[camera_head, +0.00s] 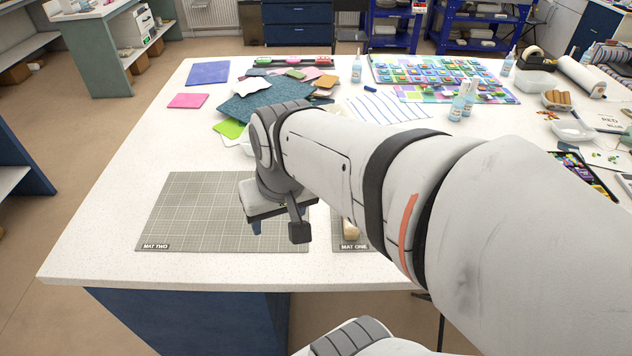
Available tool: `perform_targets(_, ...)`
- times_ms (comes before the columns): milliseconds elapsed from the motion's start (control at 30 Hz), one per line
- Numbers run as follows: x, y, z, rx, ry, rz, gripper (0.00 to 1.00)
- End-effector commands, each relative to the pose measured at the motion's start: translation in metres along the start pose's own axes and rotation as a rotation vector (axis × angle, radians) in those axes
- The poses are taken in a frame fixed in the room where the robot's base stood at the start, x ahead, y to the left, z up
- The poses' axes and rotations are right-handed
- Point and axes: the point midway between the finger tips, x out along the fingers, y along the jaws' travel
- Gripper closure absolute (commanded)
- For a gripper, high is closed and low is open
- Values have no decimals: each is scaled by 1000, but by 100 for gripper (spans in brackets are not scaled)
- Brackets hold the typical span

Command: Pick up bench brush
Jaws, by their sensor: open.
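No bench brush shows clearly. A small tan, wooden-looking piece (350,230) lies on the mat labelled MAT ONE (352,246). It may be part of the brush, but my arm hides most of it and of that mat. My gripper (277,230) is open and points down over the right part of the mat labelled MAT TWO (185,215), left of the tan piece. I see nothing between its jaws. My forearm hides the table to the right of it.
The white table (110,220) is clear at the front left. Bottles (458,105), a tile panel (440,75), a paper roll (580,75) and small dishes (573,131) crowd the back and right.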

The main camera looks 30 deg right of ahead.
Motion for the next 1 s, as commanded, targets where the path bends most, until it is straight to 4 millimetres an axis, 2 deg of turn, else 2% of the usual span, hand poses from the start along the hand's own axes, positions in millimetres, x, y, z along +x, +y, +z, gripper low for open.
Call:
perform_targets(33,9,11,-7,100,-35,-6,40)
perform_targets(167,34,42,-27,450,-132,-40,29)
perform_targets(267,56,74,-42,754,-207,-74,21)
perform_targets(400,89,127,-55,1180,-302,-130,10)
perform_targets(533,118,178,-57,1533,-378,-187,0)
perform_targets(600,131,202,-55,1689,-410,-217,0)
perform_targets(700,145,227,-50,1855,-446,-252,0)
perform_targets(833,155,246,-46,1973,-470,-280,0)
perform_targets(1000,169,244,-46,2006,-480,-288,0)
